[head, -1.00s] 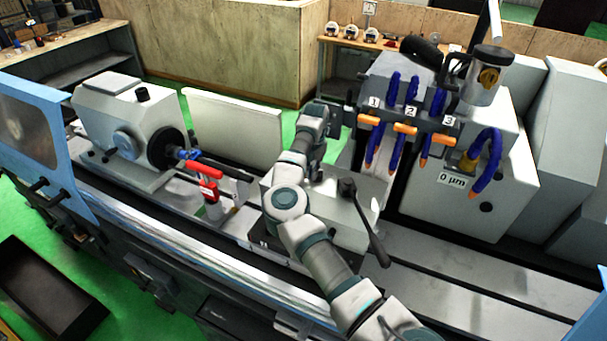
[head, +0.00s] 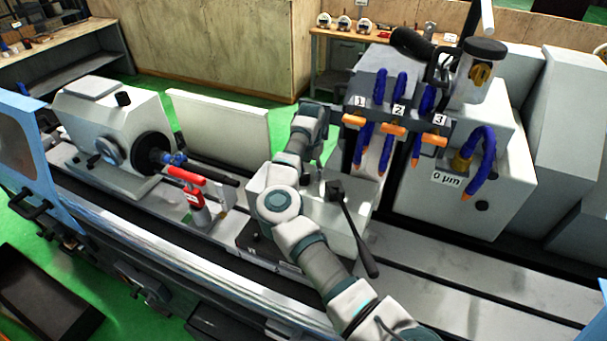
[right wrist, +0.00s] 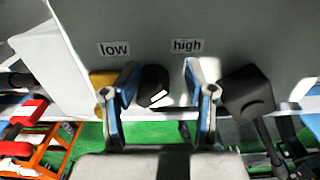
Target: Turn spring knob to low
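The spring knob (right wrist: 153,84) is a black round knob with a white mark, on a grey face below the labels "low" (right wrist: 115,48) and "high" (right wrist: 187,45) in the right wrist view. It sits nearer my left-hand finger in that view. My right gripper (right wrist: 160,75) is open, with one blue-grey finger on each side of the knob; I cannot tell whether either touches it. In the head view my right arm reaches over to the light grey tailstock (head: 350,222), and its hand (head: 308,125) is at the tailstock's far side. The knob is hidden there. My left gripper is not in view.
A black lever (head: 358,235) rises from the tailstock; its black block (right wrist: 248,92) is close beside the right-hand finger. A yellow part (right wrist: 103,80) is beside the other finger. Blue coolant hoses (head: 378,120) with orange valves stand to the right. A workhead (head: 110,125) stands left.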

